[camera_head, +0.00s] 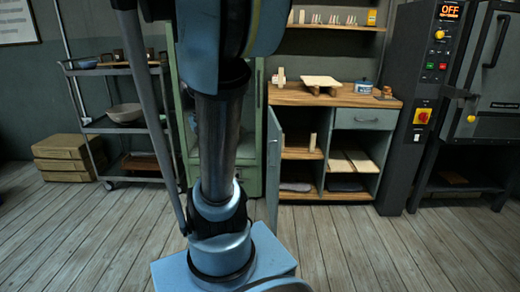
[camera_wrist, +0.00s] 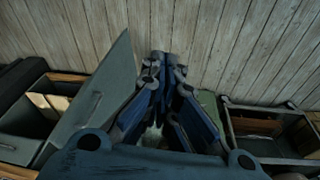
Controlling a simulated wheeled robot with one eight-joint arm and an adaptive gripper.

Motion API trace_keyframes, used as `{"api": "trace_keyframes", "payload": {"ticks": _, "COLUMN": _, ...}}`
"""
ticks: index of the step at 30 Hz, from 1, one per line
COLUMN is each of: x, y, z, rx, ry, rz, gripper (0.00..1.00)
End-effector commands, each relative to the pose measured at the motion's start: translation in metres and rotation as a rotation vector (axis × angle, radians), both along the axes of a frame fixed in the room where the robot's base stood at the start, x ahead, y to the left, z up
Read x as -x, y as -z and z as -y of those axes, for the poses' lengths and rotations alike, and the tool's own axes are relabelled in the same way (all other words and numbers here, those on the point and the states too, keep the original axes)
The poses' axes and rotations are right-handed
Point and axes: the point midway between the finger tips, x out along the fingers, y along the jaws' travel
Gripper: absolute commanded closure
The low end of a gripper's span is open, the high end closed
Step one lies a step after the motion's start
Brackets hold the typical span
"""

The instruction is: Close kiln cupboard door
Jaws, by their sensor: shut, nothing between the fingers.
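The grey-green cupboard door (camera_head: 274,168) stands open at the left side of the wooden-topped cupboard (camera_head: 335,100), swung out toward me. In the head view I see it nearly edge-on, partly beside my arm. In the wrist view the door (camera_wrist: 108,75) is a tilted panel with a bar handle (camera_wrist: 90,106), left of my gripper. My gripper (camera_wrist: 166,64) has blue fingers that are shut and empty, pointing over the floor beside the door, apparently apart from it. In the head view my arm fills the middle and the gripper is not visible.
The cupboard's open shelves (camera_head: 302,154) hold boards and a block. The dark kiln (camera_head: 490,115) with its control column stands at the right. A metal trolley (camera_head: 115,70) and stacked boxes (camera_head: 65,150) are at the left. The plank floor in front of the cupboard is clear.

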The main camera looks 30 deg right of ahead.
Motion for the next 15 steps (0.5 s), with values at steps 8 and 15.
{"api": "trace_keyframes", "payload": {"ticks": 8, "x": -0.059, "y": -0.010, "z": 0.061, "rx": 0.038, "ry": 0.336, "rz": 0.017, "gripper": 1.00}}
{"api": "trace_keyframes", "payload": {"ticks": 15, "x": -0.105, "y": -0.004, "z": 0.120, "rx": 0.079, "ry": 0.624, "rz": 0.044, "gripper": 1.00}}
